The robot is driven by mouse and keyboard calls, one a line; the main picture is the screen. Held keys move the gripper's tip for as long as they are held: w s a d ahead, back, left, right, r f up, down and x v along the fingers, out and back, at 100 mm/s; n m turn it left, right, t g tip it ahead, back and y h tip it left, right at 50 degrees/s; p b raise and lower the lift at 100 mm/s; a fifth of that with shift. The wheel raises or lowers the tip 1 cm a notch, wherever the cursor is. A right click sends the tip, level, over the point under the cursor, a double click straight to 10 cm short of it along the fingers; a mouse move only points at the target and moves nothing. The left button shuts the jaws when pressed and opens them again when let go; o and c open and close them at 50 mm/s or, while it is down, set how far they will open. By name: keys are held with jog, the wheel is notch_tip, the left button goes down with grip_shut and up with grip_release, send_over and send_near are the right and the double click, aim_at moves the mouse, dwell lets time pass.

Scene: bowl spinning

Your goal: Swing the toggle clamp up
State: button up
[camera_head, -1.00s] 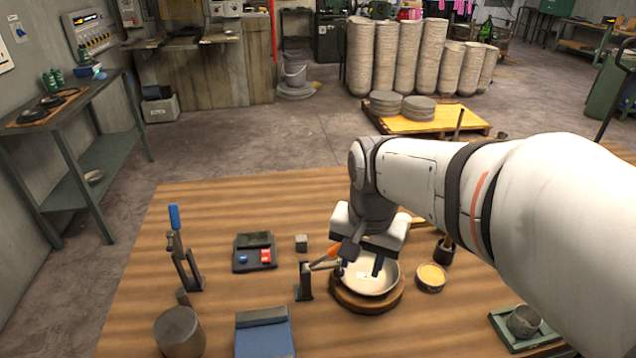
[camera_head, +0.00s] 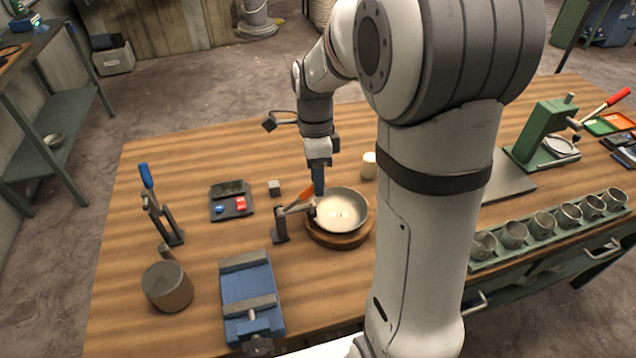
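The toggle clamp (camera_head: 281,222) has a dark upright bracket and an orange handle (camera_head: 301,194). It stands on the table at the left edge of a pale shallow bowl (camera_head: 345,208), and its arm lies low and slanted, with its dark tip at the bowl's rim. The bowl sits on a round wooden base (camera_head: 340,239). My gripper (camera_head: 319,191) points down right beside the upper end of the orange handle, above the bowl's back-left rim. The fingers overlap from this side, so their opening and any contact with the handle cannot be told.
A white cup (camera_head: 369,165) stands behind the bowl. My arm covers the table to the right.

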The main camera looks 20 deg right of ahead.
jog(key=shift+x, duration=1.25)
grip_shut()
